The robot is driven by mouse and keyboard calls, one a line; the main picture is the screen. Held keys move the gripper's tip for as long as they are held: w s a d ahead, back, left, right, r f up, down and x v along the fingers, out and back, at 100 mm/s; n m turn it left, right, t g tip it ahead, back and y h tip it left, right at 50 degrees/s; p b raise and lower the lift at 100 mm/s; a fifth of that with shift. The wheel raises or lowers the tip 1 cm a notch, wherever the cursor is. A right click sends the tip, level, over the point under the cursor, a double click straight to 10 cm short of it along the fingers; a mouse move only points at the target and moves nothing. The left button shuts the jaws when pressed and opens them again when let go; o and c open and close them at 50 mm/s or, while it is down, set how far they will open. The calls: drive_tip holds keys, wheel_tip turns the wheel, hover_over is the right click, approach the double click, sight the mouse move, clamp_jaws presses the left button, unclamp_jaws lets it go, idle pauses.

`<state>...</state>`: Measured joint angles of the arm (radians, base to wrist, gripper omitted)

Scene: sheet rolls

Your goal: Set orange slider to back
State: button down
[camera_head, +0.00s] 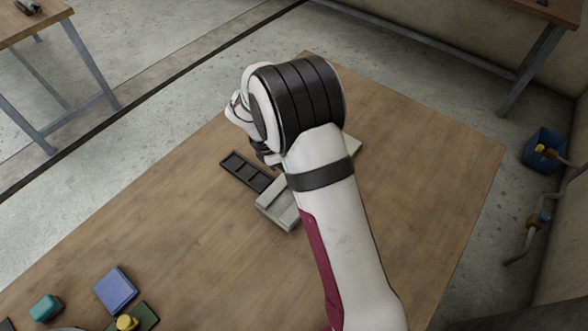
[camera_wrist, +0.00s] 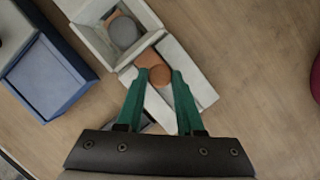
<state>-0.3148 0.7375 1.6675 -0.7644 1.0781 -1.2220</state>
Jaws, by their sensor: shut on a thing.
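The orange slider (camera_wrist: 148,58) shows in the wrist view as a rounded orange knob on a pale grey track (camera_wrist: 199,86). My gripper (camera_wrist: 159,75) has its two green fingers on either side of the knob and is shut on it. A box-like part with raised walls (camera_wrist: 92,36) stands at the upper end of the track and holds a grey round piece (camera_wrist: 124,31). In the head view, part of the grey track (camera_head: 278,207) shows beside my arm. My arm hides the slider and fingertips there.
A dark compartmented tray (camera_head: 246,171) lies left of the track. A blue square block (camera_head: 115,290), a teal block (camera_head: 46,308) and a yellow knob (camera_head: 127,323) are at the table's lower left. A blue-walled box (camera_wrist: 47,80) is left in the wrist view. The table's right side is clear.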

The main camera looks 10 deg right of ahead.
drive_tip(key=shift+a, duration=0.1)
drive_tip(key=s+a, duration=0.5)
drive_tip(key=shift+s+a, duration=0.2)
drive_tip(key=shift+s, duration=0.05)
drive_tip(key=c, duration=0.5)
unclamp_jaws()
drive_tip(key=v, duration=1.5)
drive_tip(key=shift+a+r, duration=0.15)
drive_tip(key=shift+r, duration=0.2)
